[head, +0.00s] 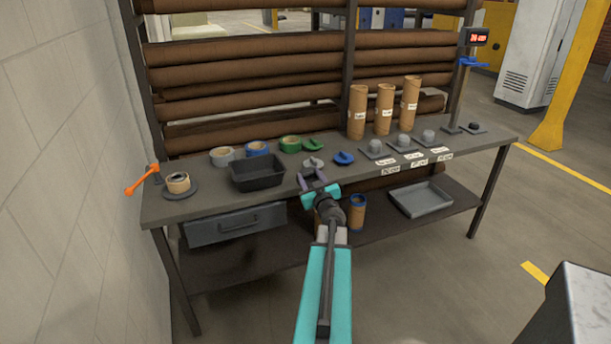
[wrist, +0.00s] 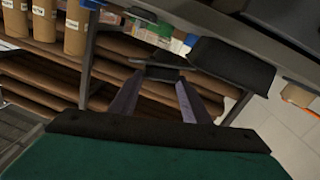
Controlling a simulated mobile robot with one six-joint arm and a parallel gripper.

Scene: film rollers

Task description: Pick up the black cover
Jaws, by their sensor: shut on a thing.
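My gripper (head: 312,178) is over the front edge of the bench, to the right of the black bin. In the wrist view its two fingers (wrist: 158,80) are shut on a small dark piece (wrist: 160,72), which looks like the black cover. The piece is held at the fingertips. In the head view the held piece is mostly hidden or too small to make out. A grey cap with a handle (head: 312,162) lies on the bench just beyond the fingers. A blue cap (head: 344,158) and a green cap (head: 314,145) lie nearby.
A black open bin (head: 258,184) stands left of my gripper. Tape rolls (head: 222,155) lie behind it. Three upright cardboard tubes (head: 384,110) stand at the back right. A drawer (head: 236,227) hangs under the bench (head: 210,205). An orange handle (head: 141,181) is at the left end.

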